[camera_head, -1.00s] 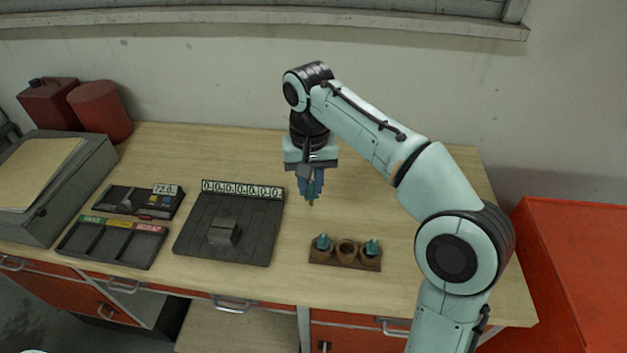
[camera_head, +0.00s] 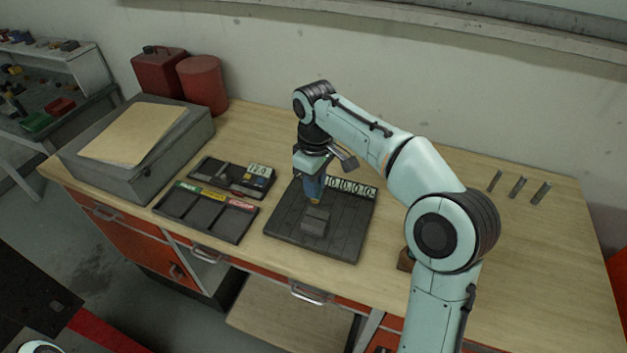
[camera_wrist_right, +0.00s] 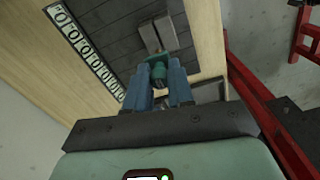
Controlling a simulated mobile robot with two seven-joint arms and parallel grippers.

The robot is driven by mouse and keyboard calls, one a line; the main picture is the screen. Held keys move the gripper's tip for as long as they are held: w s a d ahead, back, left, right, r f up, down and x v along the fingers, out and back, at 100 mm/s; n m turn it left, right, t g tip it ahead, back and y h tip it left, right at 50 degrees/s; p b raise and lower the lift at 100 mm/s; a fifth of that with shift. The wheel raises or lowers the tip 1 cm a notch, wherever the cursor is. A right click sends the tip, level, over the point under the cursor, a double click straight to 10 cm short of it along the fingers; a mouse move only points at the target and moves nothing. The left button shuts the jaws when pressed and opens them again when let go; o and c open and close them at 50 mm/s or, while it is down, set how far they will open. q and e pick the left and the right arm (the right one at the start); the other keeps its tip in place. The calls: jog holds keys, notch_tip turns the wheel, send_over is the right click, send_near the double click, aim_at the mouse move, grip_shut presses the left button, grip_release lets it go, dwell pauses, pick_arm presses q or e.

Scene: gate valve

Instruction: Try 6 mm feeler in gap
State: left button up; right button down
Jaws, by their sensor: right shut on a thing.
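My right gripper (camera_head: 314,197) is above the dark slatted plate (camera_head: 345,245), just behind the small grey block piece (camera_head: 315,219). It points down and is shut on a teal feeler, which shows between the blue fingers in the right wrist view (camera_wrist_right: 158,72). In that view two pale grey blocks (camera_wrist_right: 158,34) stand side by side on the plate with a narrow dark gap, beyond the feeler. I cannot tell whether the feeler touches them. Its size is not readable. My left gripper is not in view.
A number strip (camera_head: 352,187) runs along the plate's back edge. A tray with coloured labels (camera_head: 205,217) and a dark gauge holder (camera_head: 215,178) lie left of it. The brown feeler rack (camera_head: 405,261) is mostly hidden behind my arm. Several metal pins (camera_head: 518,186) stand at right.

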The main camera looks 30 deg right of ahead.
aim_at(316, 200)
jog(key=shift+s+d+f, duration=0.1)
jog(key=shift+d+f, duration=0.05)
jog(key=shift+f, duration=0.4)
jog(key=shift+f+b, duration=0.3)
jog(key=shift+f, duration=0.3)
jog(key=shift+f+b, duration=0.55)
jog(key=shift+f, duration=0.95)
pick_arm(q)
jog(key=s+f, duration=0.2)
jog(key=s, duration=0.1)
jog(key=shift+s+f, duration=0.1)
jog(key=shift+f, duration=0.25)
pick_arm(e)
jog(key=shift+f, duration=0.1)
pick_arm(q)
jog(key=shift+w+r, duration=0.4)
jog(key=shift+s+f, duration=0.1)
pick_arm(e)
jog(key=shift+f, duration=0.25)
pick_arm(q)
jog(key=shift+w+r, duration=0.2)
pick_arm(e)
jog(key=shift+r, duration=0.2)
dwell(0.6)
